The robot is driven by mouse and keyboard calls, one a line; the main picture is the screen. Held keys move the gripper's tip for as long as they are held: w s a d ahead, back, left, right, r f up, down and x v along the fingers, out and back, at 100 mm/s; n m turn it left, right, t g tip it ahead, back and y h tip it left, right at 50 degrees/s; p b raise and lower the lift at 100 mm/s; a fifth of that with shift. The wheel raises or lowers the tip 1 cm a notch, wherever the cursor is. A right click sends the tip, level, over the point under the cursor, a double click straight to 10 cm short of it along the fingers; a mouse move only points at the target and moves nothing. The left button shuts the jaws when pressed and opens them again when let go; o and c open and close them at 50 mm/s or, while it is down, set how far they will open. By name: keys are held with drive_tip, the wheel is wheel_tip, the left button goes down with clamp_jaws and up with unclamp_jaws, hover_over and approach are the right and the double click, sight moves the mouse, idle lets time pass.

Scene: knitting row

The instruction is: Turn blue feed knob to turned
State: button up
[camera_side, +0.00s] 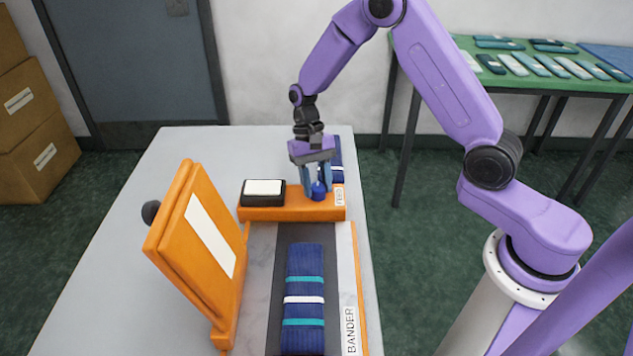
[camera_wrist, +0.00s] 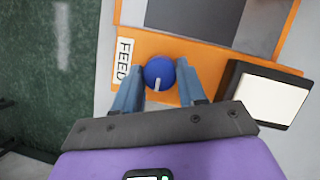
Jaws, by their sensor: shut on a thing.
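The blue feed knob (camera_side: 318,192) sits on the orange feed panel (camera_side: 283,213), beside a label that reads FEED (camera_wrist: 123,60). My gripper (camera_side: 317,186) points down over the panel with its fingers around the knob. In the wrist view the blue knob (camera_wrist: 159,73) is between the two blue-grey fingertips (camera_wrist: 160,76), which are shut on its sides. A pale pointer mark on the knob's face points toward the gripper's palm, tilted slightly.
A black box with a white face (camera_side: 263,191) stands left of the knob on the panel. A striped blue knitted band (camera_side: 303,295) lies on the dark belt in front. A tilted orange panel (camera_side: 198,245) stands at the left. The grey table's left part is clear.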

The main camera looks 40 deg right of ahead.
idle(0.4)
drive_tip(key=o, duration=1)
drive_tip(key=shift+r, duration=0.1)
drive_tip(key=v, duration=1.7)
drive_tip(key=shift+w+r, duration=0.1)
drive_tip(key=shift+w, duration=0.05)
drive_tip(key=s+a+r+n+t+h, duration=0.1)
drive_tip(key=s+a+n, duration=0.25)
drive_tip(key=s, duration=0.45)
drive_tip(key=s+a+n+t+h, duration=0.1)
drive_tip(key=s+a+n, duration=0.1)
drive_tip(key=s+n, duration=0.5)
drive_tip(key=s+d+f+n, duration=0.1)
drive_tip(key=s+n, duration=0.1)
drive_tip(key=s, duration=0.4)
drive_tip(key=s+d+f+n+t, duration=0.1)
drive_tip(key=s+d+n, duration=0.1)
drive_tip(key=s, duration=0.4)
drive_tip(key=s+d+f+n+t, duration=0.1)
drive_tip(key=s+d+n, duration=0.1)
drive_tip(key=s, duration=0.5)
drive_tip(key=shift+s+n+y, duration=0.1)
drive_tip(key=shift+n+y, duration=0.2)
drive_tip(key=shift+n, duration=0.05)
